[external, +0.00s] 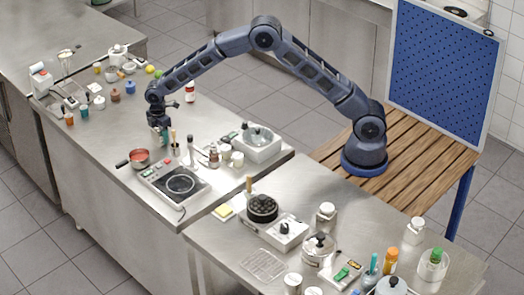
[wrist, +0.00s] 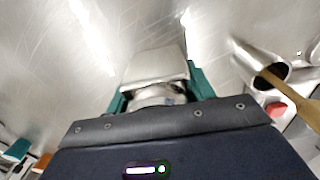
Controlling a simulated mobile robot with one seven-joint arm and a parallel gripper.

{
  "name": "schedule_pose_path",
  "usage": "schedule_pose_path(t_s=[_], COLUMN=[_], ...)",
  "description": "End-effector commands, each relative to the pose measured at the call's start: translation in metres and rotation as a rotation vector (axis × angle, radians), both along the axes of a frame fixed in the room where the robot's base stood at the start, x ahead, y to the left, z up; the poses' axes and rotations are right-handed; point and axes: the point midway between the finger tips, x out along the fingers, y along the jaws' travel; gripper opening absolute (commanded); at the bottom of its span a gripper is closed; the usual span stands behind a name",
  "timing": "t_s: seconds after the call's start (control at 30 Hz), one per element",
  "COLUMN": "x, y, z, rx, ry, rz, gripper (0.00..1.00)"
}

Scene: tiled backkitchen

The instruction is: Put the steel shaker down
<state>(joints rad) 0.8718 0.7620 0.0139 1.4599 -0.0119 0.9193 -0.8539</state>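My gripper (external: 160,134) hangs fingers-down over the left steel counter (external: 118,138), just behind the pan and hot plate. In the wrist view its teal fingers (wrist: 158,98) stand on both sides of the steel shaker (wrist: 158,68), a pale grey metal body, and appear shut on it. The shaker's lower part is hidden by the gripper. In the external view the shaker is mostly hidden by the fingers. I cannot tell whether its base touches the counter.
A metal cup (wrist: 262,58) with a wooden utensil (wrist: 292,97) stands close on the right in the wrist view. A red-filled pan (external: 140,158) and a hot plate (external: 180,184) lie in front. Several small jars stand to the left. Bare counter shows between them.

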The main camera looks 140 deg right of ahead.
Motion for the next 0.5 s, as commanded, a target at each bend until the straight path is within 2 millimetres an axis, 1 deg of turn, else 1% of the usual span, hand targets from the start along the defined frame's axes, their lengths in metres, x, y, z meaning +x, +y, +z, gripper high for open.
schedule_pose_path(t_s=[0.03,0.1,0.37,0.5], x=[0.0,0.0,0.0,0.0002], y=[0.0001,0.0001,0.0001,-0.0002], z=[-0.0001,-0.0001,0.0003,0.007], rx=[0.0,0.0,0.0,-0.001], ry=[0.0,0.0,0.0,-0.001], rz=[0.0,0.0,0.0,0.0], gripper=[0.62,0.74,0.74,0.74])
